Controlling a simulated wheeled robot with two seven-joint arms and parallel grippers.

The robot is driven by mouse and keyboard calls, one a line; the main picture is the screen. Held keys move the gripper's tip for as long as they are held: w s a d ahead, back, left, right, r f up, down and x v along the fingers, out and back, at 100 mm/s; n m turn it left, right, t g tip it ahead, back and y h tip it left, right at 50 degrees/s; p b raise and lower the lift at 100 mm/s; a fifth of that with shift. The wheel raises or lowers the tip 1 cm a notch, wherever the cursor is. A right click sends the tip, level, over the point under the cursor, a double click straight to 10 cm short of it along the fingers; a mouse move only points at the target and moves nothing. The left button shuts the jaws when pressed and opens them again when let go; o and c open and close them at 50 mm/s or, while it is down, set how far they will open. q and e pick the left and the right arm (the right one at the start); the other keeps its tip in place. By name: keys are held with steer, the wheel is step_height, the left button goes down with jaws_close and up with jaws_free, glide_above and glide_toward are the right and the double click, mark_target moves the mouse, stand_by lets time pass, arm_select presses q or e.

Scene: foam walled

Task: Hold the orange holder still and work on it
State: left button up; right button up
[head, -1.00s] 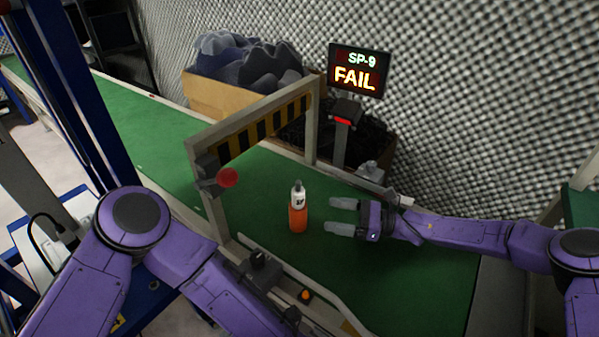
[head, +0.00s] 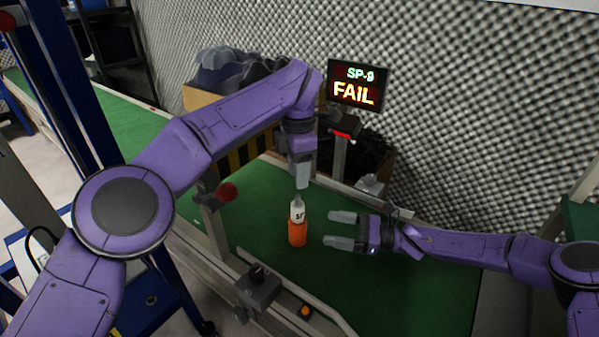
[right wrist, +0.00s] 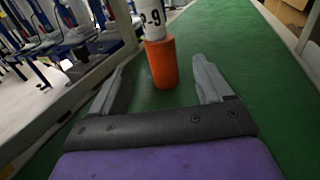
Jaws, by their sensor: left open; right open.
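The orange holder (head: 297,234) stands upright on the green belt, with a white bottle (head: 297,212) upright in it. My left gripper (head: 302,186) points down right above the bottle's grey top; it is open, seen edge-on, and I cannot tell whether it touches the top. My right gripper (head: 331,230) is open and lies low to the right of the holder, fingers pointing at it. In the right wrist view the holder (right wrist: 162,64) shows just ahead, between the two open fingertips, with a gap on both sides. The bottle (right wrist: 151,18) is cut off at the top there.
A screen (head: 357,85) behind the belt reads "SP-9 FAIL". A striped gate (head: 232,162) spans the belt behind my left arm, with a red ball (head: 228,191) on its near post. A cardboard box (head: 205,98) of grey foam stands behind. The belt's near right part is clear.

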mark_target(297, 222)
arm_select(q)
steer(key=shift+w+r, duration=0.1)
steer(key=shift+w, duration=0.05)
arm_select(e)
steer(key=shift+a, duration=0.35)
steer(key=x, duration=0.9)
steer(key=shift+w+a, duration=0.15)
steer(key=shift+a, duration=0.25)
steer(key=c, duration=1.1)
